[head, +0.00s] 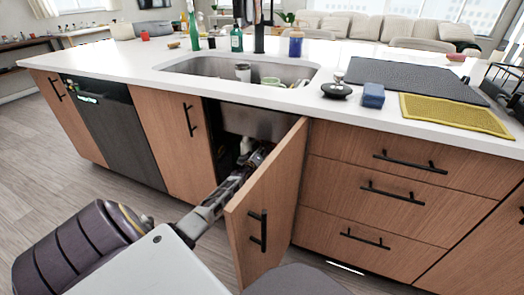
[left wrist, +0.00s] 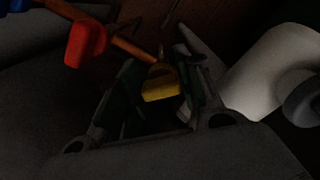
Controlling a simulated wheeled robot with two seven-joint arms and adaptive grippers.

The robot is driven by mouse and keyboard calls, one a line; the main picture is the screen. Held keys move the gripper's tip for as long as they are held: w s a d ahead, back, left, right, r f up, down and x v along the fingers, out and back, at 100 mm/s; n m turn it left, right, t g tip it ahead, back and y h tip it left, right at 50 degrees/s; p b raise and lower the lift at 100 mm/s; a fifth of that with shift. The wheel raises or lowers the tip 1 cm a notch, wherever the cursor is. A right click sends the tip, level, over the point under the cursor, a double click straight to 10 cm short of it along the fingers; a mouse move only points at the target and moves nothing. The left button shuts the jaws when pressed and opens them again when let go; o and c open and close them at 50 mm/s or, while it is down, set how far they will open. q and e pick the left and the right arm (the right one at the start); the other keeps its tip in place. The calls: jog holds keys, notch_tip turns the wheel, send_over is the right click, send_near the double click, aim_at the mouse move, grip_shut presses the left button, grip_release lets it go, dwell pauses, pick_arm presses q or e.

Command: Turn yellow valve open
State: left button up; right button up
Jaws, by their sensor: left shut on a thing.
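The yellow valve (left wrist: 160,82) shows in the left wrist view, on a copper-coloured pipe (left wrist: 130,48). My left gripper (left wrist: 162,90) is shut on the yellow valve, with a finger on each side of it. The valves cannot be made out in the head view. My right gripper is not in view.
The open door stands close to the right of my left arm. A white curved pipe (left wrist: 265,72) is right of the gripper in the dark cabinet. A blue part (left wrist: 18,5) shows at the upper left. The sink (head: 215,68) is above the cabinet.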

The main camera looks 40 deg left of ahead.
pick_arm(q)
jog(key=n+b, duration=0.1)
jog(key=n, duration=0.3)
jog(key=shift+n, duration=0.3)
jog(key=shift+r+n+b, duration=0.1)
jog(key=shift+n+b, duration=0.45)
jog(key=shift+n, duration=1.15)
jog(key=o, duration=1)
jog(key=shift+o, duration=0.2)
jog(key=v, duration=1.2)
